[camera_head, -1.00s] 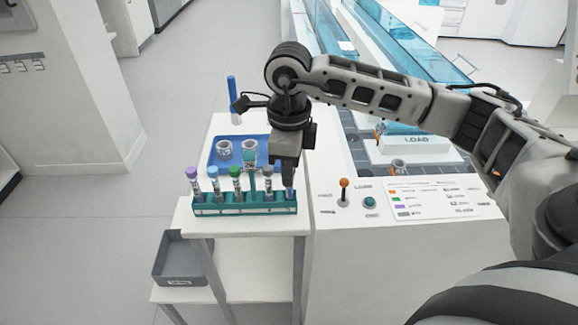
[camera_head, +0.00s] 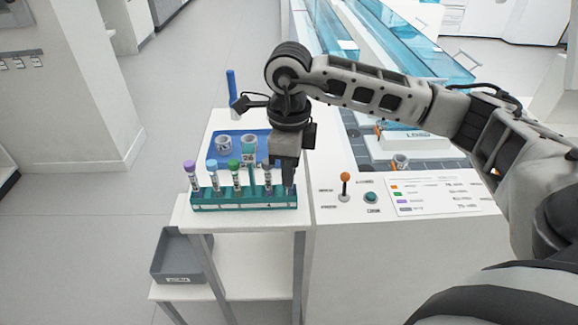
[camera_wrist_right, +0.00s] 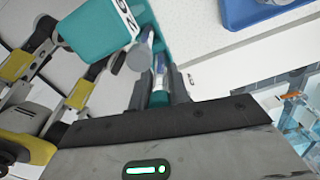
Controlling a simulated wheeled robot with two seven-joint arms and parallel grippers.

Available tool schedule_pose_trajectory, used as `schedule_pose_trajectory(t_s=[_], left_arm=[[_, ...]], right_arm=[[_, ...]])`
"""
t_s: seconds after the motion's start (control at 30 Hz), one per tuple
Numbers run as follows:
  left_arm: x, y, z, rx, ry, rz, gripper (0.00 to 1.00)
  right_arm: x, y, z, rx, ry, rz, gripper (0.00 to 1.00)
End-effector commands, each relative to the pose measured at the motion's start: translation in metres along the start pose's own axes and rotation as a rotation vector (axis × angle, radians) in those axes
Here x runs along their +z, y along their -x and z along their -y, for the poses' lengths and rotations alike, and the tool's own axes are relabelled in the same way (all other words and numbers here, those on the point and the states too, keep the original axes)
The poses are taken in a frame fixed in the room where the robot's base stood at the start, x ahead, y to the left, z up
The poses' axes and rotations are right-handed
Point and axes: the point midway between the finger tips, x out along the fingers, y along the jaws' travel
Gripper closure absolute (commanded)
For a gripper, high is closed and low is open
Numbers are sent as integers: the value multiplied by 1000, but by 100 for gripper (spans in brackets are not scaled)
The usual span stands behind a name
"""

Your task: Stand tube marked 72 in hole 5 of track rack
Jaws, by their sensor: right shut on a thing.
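A teal rack (camera_head: 243,201) stands along the front edge of the white side table. It holds several capped tubes, including one with a purple cap (camera_head: 189,166), one with a blue cap (camera_head: 211,163) and one with a green cap (camera_head: 235,165). My right gripper (camera_head: 289,188) points down at the rack's right end and is shut on a tube there. The jaws and arm hide most of that tube, and no number 72 is legible. In the right wrist view the held tube (camera_wrist_right: 160,64) shows between the fingers, above the teal rack (camera_wrist_right: 100,28). My left gripper is out of view.
A blue tray (camera_head: 215,160) with white cups (camera_head: 223,143) lies behind the rack. A grey bin (camera_head: 178,255) sits on the lower shelf. On the right are a panel with an orange-knobbed lever (camera_head: 345,179), a green button (camera_head: 371,197) and the track with carriers (camera_head: 400,161).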

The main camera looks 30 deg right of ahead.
Motion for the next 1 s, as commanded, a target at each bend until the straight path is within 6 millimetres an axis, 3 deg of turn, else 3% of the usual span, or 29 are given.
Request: schedule_pose_trajectory(t_s=[0.23, 0.27, 0.33, 1.0], left_arm=[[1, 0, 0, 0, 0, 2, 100], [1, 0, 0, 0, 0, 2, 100], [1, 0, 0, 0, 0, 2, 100], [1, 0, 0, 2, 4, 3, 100]], right_arm=[[0, 0, 0, 0, 0, 0, 95], [0, 0, 0, 0, 0, 0, 74], [0, 0, 0, 0, 0, 0, 57], [0, 0, 0, 0, 0, 0, 57]])
